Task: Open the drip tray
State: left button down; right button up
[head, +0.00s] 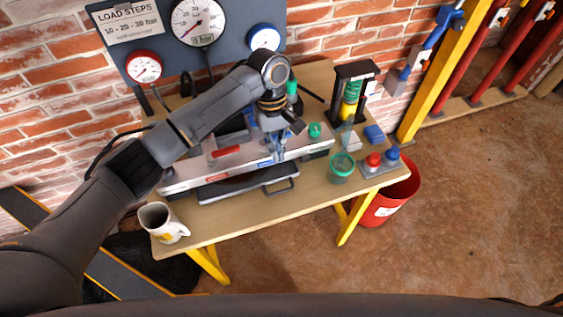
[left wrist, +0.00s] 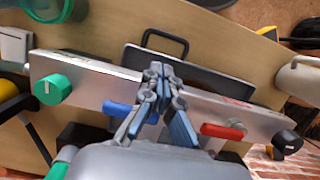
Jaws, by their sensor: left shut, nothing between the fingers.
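The drip tray (head: 240,185) is a dark, flat tray under the front of the silver panel (head: 190,172) on the wooden bench. Part of it sticks out past the panel. Its black loop handle (head: 280,187) points toward the bench's front edge. In the left wrist view the tray (left wrist: 212,72) and handle (left wrist: 166,40) lie beyond my fingertips. My left gripper (head: 277,153) is shut and empty, over the panel's front face, short of the handle; it also shows in the left wrist view (left wrist: 159,70). I cannot tell whether it touches the tray. My right gripper is not in view.
The panel carries a red lever (left wrist: 222,131), a blue lever (left wrist: 130,111) and a green knob (left wrist: 53,89). A mug (head: 161,222) stands at the bench's left front corner. A green-tinted cup (head: 341,170) and a red-and-blue button block (head: 379,165) are on the right.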

pick_arm(q)
send_over(279, 178)
jog(key=x, duration=0.2)
jog(key=w+x, duration=0.1)
jog(key=x, duration=0.1)
jog(key=shift+a+f, duration=0.15)
jog(key=shift+f, duration=0.05)
jog(key=x, duration=0.4)
jog(key=shift+p, duration=0.35)
jog(key=shift+f, duration=0.55)
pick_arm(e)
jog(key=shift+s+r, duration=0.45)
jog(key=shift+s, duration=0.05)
pick_arm(q)
jog(key=shift+s, duration=0.1)
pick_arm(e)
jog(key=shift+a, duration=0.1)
